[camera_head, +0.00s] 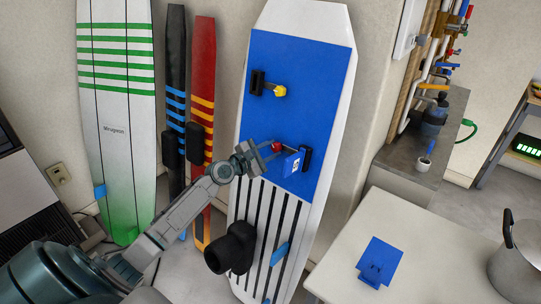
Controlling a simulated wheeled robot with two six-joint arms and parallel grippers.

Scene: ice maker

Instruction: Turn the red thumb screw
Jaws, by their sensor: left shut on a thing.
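The red thumb screw (276,147) shows as a small red knob in front of the blue panel (305,75) of a tall white board. A blue block with a white label (292,163) and a black bracket (305,158) sit just to its right. My left gripper (269,152) reaches in from the lower left. Its fingers are at the red screw and shut on it, partly hiding it. My right gripper is not in view.
A yellow knob (279,90) on a black mount is higher on the same panel. A black cylindrical part (232,248) juts out below. Green-striped (115,120), dark and red (201,120) boards lean at left. A white table (430,240) stands at lower right.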

